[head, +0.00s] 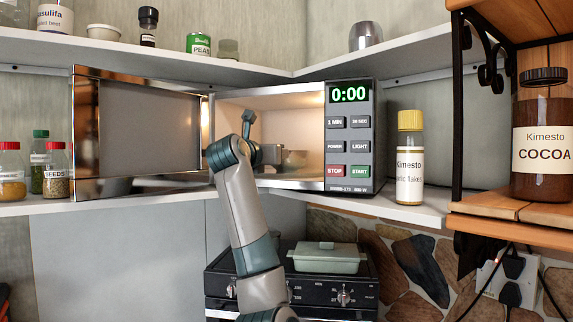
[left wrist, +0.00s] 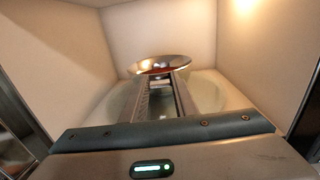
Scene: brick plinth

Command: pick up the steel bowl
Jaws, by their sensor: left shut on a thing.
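The steel bowl (left wrist: 141,66) is inside the open microwave (head: 350,145), near its back in the left wrist view. It is shiny, with a warm reddish reflection inside. In the head view a small grey metallic shape (head: 296,158), likely the bowl, shows partly behind my gripper. My left arm reaches into the microwave. My left gripper (left wrist: 165,79) is shut on the bowl's near side; the exact contact at the fingertips is hard to make out. A pale round turntable (left wrist: 208,95) lies below the bowl. My right gripper is not in view.
The microwave door (head: 140,135) stands open to the left. A yellow-capped jar (head: 410,160) stands right of the microwave, spice jars (head: 57,172) to the left. A shelf (head: 150,48) runs above. A lidded dish (head: 328,260) sits on the stove below.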

